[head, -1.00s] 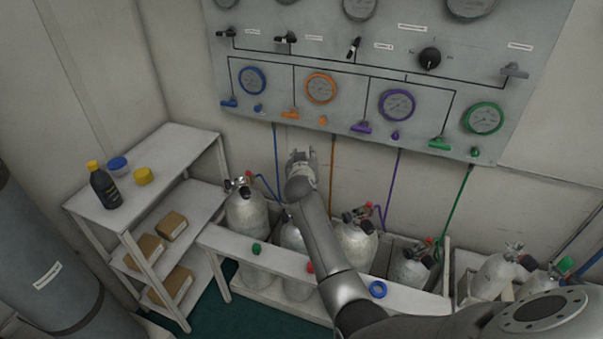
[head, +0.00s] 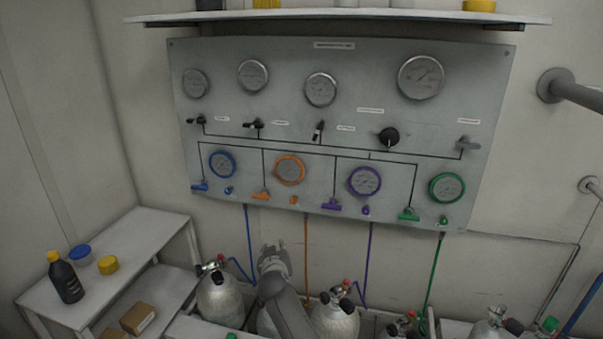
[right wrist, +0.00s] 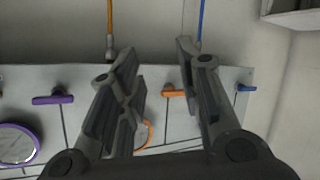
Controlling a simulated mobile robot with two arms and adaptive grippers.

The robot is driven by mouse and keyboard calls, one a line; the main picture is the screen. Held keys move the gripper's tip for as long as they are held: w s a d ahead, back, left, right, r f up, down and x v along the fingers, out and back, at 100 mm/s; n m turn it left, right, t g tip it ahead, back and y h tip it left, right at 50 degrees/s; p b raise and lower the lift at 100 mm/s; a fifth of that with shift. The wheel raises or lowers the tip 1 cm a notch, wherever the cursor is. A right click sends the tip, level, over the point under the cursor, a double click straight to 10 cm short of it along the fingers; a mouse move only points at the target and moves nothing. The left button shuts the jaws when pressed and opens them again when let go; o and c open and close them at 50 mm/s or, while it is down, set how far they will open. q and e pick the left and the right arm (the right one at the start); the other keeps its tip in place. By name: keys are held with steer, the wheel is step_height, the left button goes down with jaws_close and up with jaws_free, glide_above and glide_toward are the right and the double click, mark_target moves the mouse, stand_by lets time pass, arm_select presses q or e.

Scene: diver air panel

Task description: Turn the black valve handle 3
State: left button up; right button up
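The wall panel (head: 400,125) carries a row of three black valve handles in the head view. The third black handle from the left (head: 319,131) stands nearly upright below a round gauge; its label is too small to read. The first (head: 197,121) and second (head: 254,125) black handles lie roughly level to its left. My right gripper (head: 272,250) is below the panel, left of the orange hose, apart from the handles. In the right wrist view its fingers (right wrist: 155,58) are spread with nothing between them. The black handles do not show there. My left gripper is not in view.
A black round knob (head: 388,138) and a grey lever (head: 467,144) sit right of the third handle. Coloured levers, such as the orange one (head: 261,196), line the lower panel. Gas cylinders (head: 218,300) stand below. A shelf (head: 340,17) juts out above. A side table (head: 140,240) stands left.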

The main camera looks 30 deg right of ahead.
steer(key=w+d+r+n+h, duration=0.25)
steer(key=r+n, duration=0.35)
steer(key=r, duration=0.3)
steer(key=n+h, duration=0.5)
steer(key=n, duration=1.3)
glide_toward(317, 134)
steer(key=shift+y, duration=0.25)
steer(key=p+x, duration=0.1)
steer(key=x, duration=0.2)
steer(key=p+x, duration=0.1)
steer(key=x, duration=0.1)
steer(key=p+x, duration=0.1)
steer(key=x, duration=0.2)
steer(key=shift+w+d+r+p, duration=0.15)
steer(key=shift+d+r+p, duration=0.15)
steer(key=shift+p, duration=0.05)
steer(key=shift+x, duration=1.1)
steer(key=shift+f, duration=0.1)
steer(key=shift+c, duration=0.2)
jaws_close()
